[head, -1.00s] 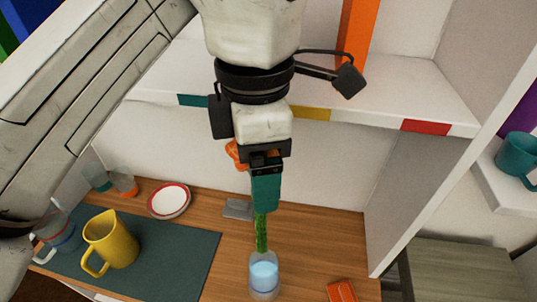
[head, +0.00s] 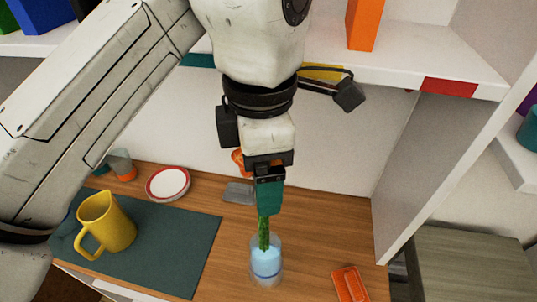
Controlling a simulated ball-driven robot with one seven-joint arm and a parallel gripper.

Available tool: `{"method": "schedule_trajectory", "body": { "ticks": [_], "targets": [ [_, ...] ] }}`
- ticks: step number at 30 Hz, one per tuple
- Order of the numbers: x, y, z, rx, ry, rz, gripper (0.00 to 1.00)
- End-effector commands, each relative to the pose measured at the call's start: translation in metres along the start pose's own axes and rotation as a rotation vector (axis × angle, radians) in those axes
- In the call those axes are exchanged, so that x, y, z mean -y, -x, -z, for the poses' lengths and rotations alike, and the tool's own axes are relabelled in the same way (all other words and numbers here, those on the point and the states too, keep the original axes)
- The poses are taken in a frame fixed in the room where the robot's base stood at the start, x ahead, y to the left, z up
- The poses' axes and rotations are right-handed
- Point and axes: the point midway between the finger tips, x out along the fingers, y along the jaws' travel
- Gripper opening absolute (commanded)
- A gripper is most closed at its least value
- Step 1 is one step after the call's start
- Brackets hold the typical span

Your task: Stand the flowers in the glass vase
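The glass vase (head: 266,268) stands upright on the wooden counter, clear with a blue lower part. My gripper (head: 270,190) points down above it, with a teal piece at its end. The green stems (head: 264,232) of the flowers come out below the teal piece. An orange bloom (head: 238,157) shows behind the gripper's left side. The gripper appears shut on the flowers, though its fingers are partly hidden. The stems' lower end overlaps the vase's mouth in the picture; I cannot tell how deep it is inside.
A yellow pitcher (head: 106,224) stands on a dark green mat (head: 185,250) at left. A red-rimmed plate (head: 168,183), a grey flat object (head: 239,192) and a glass with orange (head: 121,165) are behind. An orange item (head: 349,284) lies right of the vase. A white shelf (head: 400,76) hangs above.

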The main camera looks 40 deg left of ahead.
Motion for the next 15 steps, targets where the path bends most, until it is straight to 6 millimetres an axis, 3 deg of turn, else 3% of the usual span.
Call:
{"method": "schedule_trajectory", "body": {
  "ticks": [15],
  "targets": [
    [0.0,-0.039,0.0,0.002,-0.001,0.0,0.24]
  ]
}}
